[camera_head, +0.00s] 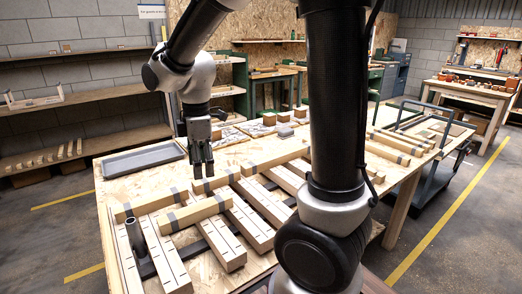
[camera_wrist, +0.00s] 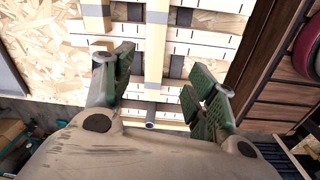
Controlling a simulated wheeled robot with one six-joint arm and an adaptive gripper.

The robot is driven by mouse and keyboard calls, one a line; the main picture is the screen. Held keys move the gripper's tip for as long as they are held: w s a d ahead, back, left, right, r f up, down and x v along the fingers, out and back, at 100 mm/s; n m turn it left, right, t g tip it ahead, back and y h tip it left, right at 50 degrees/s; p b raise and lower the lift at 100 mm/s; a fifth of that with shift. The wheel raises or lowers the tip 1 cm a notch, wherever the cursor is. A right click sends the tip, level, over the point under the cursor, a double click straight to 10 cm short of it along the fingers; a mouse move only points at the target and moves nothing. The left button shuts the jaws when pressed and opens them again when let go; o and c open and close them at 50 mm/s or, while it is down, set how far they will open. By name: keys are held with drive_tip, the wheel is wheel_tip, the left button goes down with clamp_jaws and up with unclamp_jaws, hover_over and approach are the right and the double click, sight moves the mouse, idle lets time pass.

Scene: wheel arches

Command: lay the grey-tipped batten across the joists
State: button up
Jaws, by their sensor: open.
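A pale wooden batten with grey bands near its ends (camera_head: 196,212) lies across several joists (camera_head: 222,243) on the table. In the wrist view a batten (camera_wrist: 155,50) with a grey section runs up the picture between my fingers and over the joists (camera_wrist: 205,38). A second grey-banded batten (camera_head: 152,204) lies just behind it, and another (camera_head: 216,183) lies further back to the right. My gripper (camera_head: 202,172) is open, pointing down above the battens, with nothing seen between its fingers. I cannot tell its exact height.
A short grey tube (camera_head: 136,237) stands upright at the front left among the joists. A grey tray (camera_head: 143,159) lies at the table's back left. More banded battens (camera_head: 398,147) lie at the right end. My arm hides the middle right of the table (camera_head: 110,196).

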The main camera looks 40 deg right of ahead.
drive_tip(key=s+d+r+m+t, duration=0.1)
drive_tip(key=s+d+r+m, duration=0.3)
drive_tip(key=s+d+m, duration=0.2)
drive_tip(key=s+d+r+m+t, duration=0.2)
drive_tip(key=s+d+r+m, duration=0.2)
drive_tip(key=s+m, duration=0.5)
drive_tip(key=shift+s+d+r+m+t, duration=0.3)
drive_tip(key=shift+s+d+r, duration=0.1)
drive_tip(key=shift+s+d, duration=0.75)
